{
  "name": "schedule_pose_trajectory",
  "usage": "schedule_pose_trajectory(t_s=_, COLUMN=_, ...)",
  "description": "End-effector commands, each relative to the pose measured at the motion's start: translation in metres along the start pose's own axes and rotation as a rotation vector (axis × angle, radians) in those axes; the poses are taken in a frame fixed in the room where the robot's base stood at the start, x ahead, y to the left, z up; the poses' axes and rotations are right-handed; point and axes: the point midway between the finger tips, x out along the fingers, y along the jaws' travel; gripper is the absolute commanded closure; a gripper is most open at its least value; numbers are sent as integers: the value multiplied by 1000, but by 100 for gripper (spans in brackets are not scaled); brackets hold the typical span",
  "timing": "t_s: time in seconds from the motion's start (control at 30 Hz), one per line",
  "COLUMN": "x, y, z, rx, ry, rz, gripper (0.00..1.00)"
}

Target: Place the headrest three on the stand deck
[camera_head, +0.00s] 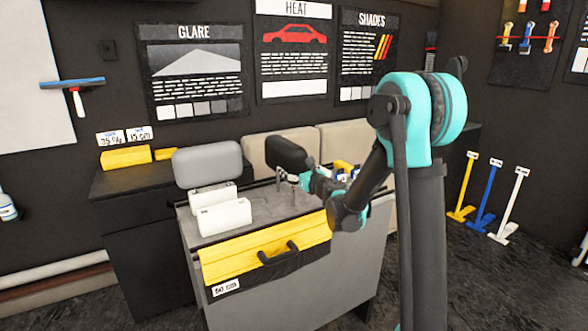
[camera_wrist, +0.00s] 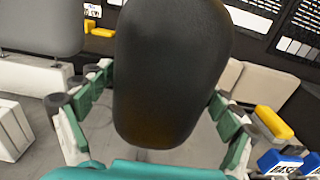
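A black headrest (camera_head: 287,153) is at the right side of the grey-topped bench, leaning a little, with metal posts below it. It fills the middle of the wrist view (camera_wrist: 172,75). My gripper (camera_head: 296,179) is at its lower part, with one finger on each side of it in the wrist view (camera_wrist: 162,85). The fingers are spread about as wide as the headrest; I cannot tell whether they press on it. A grey headrest (camera_head: 207,164) stands upright at a white block (camera_head: 212,195). A second white block (camera_head: 224,217) in front has nothing on it. No number shows on either headrest.
The bench top (camera_head: 258,202) is clear between the white blocks and my gripper. Beige cushions (camera_head: 273,147) stand behind. Blue and yellow items (camera_wrist: 287,160) lie close right of my gripper.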

Motion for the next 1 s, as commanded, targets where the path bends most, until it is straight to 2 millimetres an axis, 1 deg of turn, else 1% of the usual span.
schedule_pose_trajectory(t_s=0.33, x=0, y=0, z=2, rx=0, ry=0, rz=0, gripper=7)
schedule_pose_trajectory(t_s=0.43, x=-8, y=0, z=2, rx=0, ry=0, rz=-1, gripper=7)
schedule_pose_trajectory(t_s=0.57, x=-30, y=0, z=2, rx=0, ry=0, rz=-1, gripper=7)
schedule_pose_trajectory(t_s=0.8, x=-80, y=-1, z=2, rx=0, ry=0, rz=-2, gripper=7)
schedule_pose_trajectory(t_s=0.9, x=-97, y=0, z=2, rx=0, ry=0, rz=-2, gripper=7)
schedule_pose_trajectory(t_s=1.0, x=-109, y=0, z=2, rx=0, ry=0, rz=-2, gripper=7)
